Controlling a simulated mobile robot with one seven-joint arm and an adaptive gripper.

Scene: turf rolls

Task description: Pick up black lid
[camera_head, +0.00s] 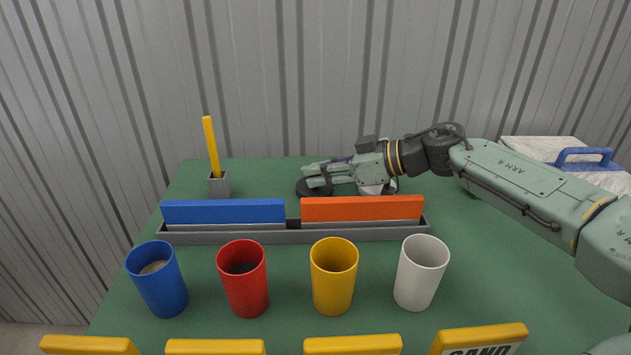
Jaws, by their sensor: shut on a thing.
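The black lid (314,190) is a dark round disc at the back of the green table, behind the orange block. My gripper (316,178) reaches in from the right, lying low over the table, with its fingertips at the lid. It is shut on the lid. The fingers cover part of the lid's top, and I cannot tell whether the lid is clear of the table.
A grey tray (294,236) with a blue block (224,211) and an orange block (362,208) stands in front. Blue (160,285), red (243,285), yellow (333,285) and white (418,275) cups stand nearer. A grey holder (219,187) holds a yellow stick (211,145). A white object (388,188) sits behind my gripper.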

